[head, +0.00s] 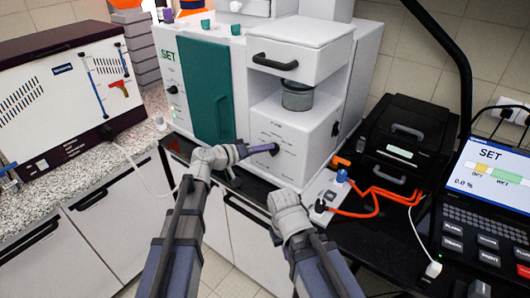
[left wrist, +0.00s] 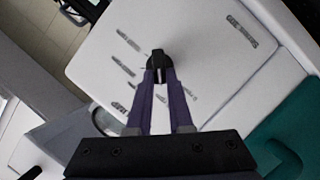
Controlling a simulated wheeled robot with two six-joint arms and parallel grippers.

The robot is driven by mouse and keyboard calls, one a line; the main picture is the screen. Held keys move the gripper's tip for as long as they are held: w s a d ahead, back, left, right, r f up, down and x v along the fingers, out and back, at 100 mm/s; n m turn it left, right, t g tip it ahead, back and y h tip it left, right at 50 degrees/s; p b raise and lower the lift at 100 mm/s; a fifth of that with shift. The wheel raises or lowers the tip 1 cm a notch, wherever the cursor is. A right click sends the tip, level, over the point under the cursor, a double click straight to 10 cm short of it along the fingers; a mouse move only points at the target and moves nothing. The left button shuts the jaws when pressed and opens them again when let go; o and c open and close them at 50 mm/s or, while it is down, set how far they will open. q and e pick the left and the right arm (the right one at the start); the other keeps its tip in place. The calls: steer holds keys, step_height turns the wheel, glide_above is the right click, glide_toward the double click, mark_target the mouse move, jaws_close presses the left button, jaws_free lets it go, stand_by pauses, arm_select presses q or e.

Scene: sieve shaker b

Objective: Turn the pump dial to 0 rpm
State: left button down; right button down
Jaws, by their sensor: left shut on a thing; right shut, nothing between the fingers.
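The pump dial is a small black knob (head: 275,150) on the white front panel (head: 293,135) of the bench machine. It also shows in the left wrist view as a black knob (left wrist: 158,58) with several small printed labels around it, too blurred to read. My left gripper (head: 262,150) is shut on the knob, with one purple finger on either side of it in the left wrist view (left wrist: 160,74). My right gripper (head: 283,203) is shut and empty, lower and to the right, apart from the panel. Its fingertips are mostly hidden.
A metal cup (head: 297,96) sits in the recess above the panel, under a drawer with a black handle (head: 275,62). A teal door (head: 211,95) is to the left.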

arm_select(q)
steer(key=n+h+b, duration=0.1)
steer(key=n+b, duration=0.1)
steer(key=f+n+h+b, duration=0.1)
steer(key=n+b, duration=0.1)
steer(key=n+h+b, duration=0.1)
steer(key=n+b, duration=0.1)
steer(key=n, duration=0.1)
steer(key=shift+w+a+f+h, duration=0.1)
steer(key=shift+w+f+h, duration=0.1)
steer(key=shift+w+h, duration=0.1)
steer(key=shift+b, duration=0.3)
steer(key=shift+r, duration=0.1)
steer(key=c, duration=0.8)
jaws_free()
steer(key=shift+c, duration=0.2)
steer(key=shift+w+d, duration=0.1)
steer(key=shift+d, duration=0.15)
steer(key=shift+a, duration=0.15)
